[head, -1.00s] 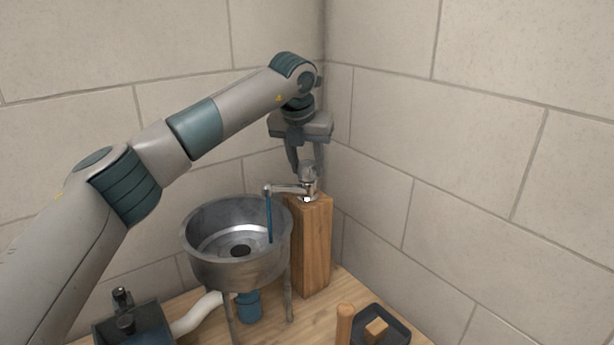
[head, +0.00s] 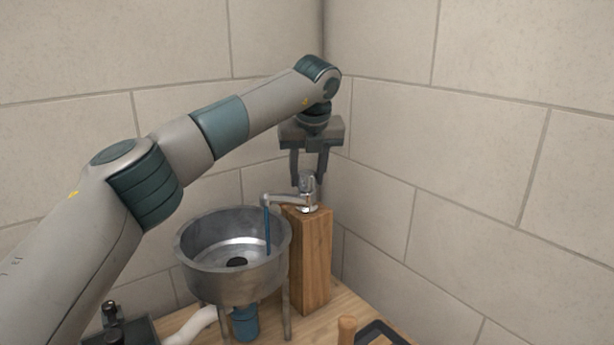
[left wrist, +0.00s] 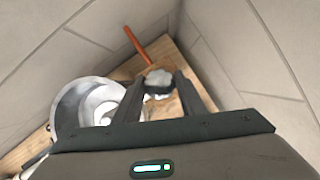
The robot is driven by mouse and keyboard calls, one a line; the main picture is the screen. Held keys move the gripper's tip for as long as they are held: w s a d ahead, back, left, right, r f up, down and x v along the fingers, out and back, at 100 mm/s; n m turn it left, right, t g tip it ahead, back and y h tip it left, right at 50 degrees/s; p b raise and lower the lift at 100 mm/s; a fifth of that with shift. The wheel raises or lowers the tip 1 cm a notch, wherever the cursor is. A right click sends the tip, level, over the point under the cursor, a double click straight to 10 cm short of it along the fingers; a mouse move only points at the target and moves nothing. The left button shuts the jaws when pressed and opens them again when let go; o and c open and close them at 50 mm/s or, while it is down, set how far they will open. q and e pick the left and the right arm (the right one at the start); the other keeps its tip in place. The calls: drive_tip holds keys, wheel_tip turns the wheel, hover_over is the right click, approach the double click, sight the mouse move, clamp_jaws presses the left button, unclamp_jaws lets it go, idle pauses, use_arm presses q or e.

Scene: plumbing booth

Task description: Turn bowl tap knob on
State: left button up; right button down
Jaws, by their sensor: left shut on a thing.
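The chrome tap (head: 308,202) stands on a wooden post, its knob (head: 307,182) on top. Its spout (head: 280,199) reaches left over the steel bowl (head: 205,271). A thin blue column (head: 267,232) hangs from the spout end into the bowl. My left gripper (head: 308,182) points down from above, its fingers on either side of the knob and shut on it. In the left wrist view the grey knob (left wrist: 158,78) shows between the two dark fingers, with the bowl (left wrist: 68,105) to the left. My right gripper is not in view.
The wooden post (head: 312,262) stands close to the wall corner, right of the bowl. A blue cup-shaped part (head: 245,322) and a white pipe (head: 195,325) are under the bowl. A dark tray (head: 385,332) and a wooden peg (head: 347,328) are at the lower right.

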use_arm(q)
drive_tip(key=shift+r, duration=0.15)
drive_tip(key=o, duration=1.1)
drive_tip(key=shift+c, duration=0.2)
drive_tip(key=shift+s+d+r, duration=0.1)
drive_tip(key=shift+s+r, duration=0.15)
drive_tip(key=shift+r, duration=0.4)
drive_tip(key=a+b+v, duration=0.1)
drive_tip(key=b+v, duration=0.1)
drive_tip(key=v, duration=1.3)
drive_tip(key=shift+s+d+r, duration=0.2)
drive_tip(key=shift+d+r, duration=0.15)
drive_tip(key=shift+d, duration=0.1)
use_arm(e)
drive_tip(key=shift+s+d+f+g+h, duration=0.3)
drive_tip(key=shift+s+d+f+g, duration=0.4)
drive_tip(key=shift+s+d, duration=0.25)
use_arm(q)
drive_tip(key=shift+r, duration=0.1)
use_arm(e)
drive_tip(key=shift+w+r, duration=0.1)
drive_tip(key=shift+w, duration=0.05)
